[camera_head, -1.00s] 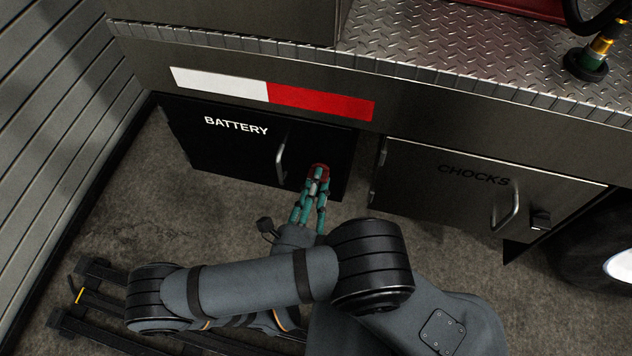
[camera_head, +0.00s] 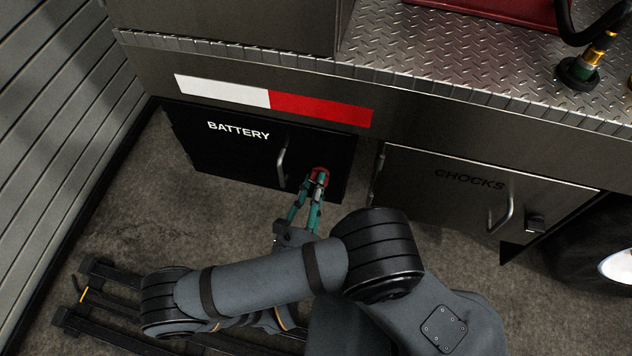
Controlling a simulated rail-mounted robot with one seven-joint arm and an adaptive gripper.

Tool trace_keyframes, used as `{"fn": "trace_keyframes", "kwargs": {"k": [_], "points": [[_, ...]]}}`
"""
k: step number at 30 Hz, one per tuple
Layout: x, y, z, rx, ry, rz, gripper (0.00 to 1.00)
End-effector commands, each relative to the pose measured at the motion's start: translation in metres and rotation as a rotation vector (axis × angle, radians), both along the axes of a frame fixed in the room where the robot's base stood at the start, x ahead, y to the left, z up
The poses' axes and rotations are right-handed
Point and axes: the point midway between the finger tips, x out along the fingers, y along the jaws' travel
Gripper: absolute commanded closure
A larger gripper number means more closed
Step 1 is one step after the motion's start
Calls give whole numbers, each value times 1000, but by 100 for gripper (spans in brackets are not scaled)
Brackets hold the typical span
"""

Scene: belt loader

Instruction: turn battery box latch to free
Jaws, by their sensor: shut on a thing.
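The black battery box (camera_head: 225,160) with the white word BATTERY sits under the loader's side, at the left. A metal pull handle (camera_head: 282,163) stands upright on its door. Right of that handle is the red latch (camera_head: 320,171), near the door's right edge. My gripper (camera_head: 316,180), with teal fingers, reaches up to the door and is shut on the red latch. The fingers cover part of the latch, so its exact angle is hard to tell.
The grey chocks box (camera_head: 440,205) with its handle (camera_head: 503,215) and dark latch (camera_head: 535,222) is to the right. A dark wheel (camera_head: 590,240) stands beyond it. A ribbed wall (camera_head: 60,110) bounds the left. Bare floor (camera_head: 130,220) lies in front of the battery box.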

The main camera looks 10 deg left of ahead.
Motion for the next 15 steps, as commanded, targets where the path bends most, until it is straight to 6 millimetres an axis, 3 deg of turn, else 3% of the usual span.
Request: {"fn": "trace_keyframes", "kwargs": {"k": [15], "points": [[0, 2, 4, 490, -53, 2, 100]]}}
